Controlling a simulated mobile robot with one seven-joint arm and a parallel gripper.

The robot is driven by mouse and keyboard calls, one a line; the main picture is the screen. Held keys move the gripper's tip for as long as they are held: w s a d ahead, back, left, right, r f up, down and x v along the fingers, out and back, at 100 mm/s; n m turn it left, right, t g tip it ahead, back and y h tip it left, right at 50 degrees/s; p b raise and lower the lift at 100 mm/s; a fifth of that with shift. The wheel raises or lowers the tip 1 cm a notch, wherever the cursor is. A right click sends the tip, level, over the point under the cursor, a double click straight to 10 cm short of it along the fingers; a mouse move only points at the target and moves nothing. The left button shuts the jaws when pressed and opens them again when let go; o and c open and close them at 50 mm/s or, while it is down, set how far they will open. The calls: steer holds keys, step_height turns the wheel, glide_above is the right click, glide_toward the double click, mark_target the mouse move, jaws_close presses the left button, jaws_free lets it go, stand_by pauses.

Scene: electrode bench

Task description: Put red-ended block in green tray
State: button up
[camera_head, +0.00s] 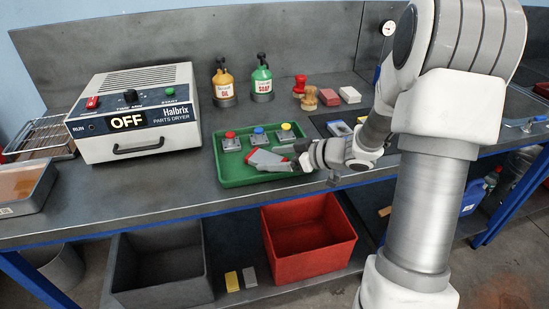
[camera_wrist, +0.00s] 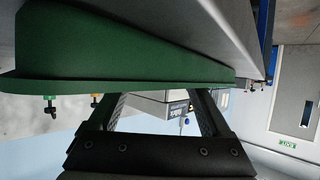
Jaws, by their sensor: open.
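The green tray (camera_head: 230,175) lies near the bench's front edge and holds a row of grey blocks with red, blue and yellow tops; the red-topped block (camera_head: 230,142) is at the left. My gripper (camera_head: 268,161) reaches leftward, at or over the tray's front right part. A red and grey shape shows at its fingers; I cannot tell whether it is a block or part of the gripper. In the wrist view my gripper (camera_wrist: 160,102) is open, with no block between its fingers. The green tray (camera_wrist: 110,50) fills the upper left of this upside-down view.
A parts dryer (camera_head: 137,115) marked OFF stands left of the tray. An oil bottle (camera_head: 223,85) and a soap bottle (camera_head: 261,80) stand behind it. A red bin (camera_head: 310,245) and a grey bin (camera_head: 160,265) sit below. Bare bench lies between dryer and tray.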

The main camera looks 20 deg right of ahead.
steer(key=p+v, duration=0.2)
steer(key=v, duration=1)
steer(key=shift+s+p, duration=0.1)
steer(key=shift+p, duration=0.3)
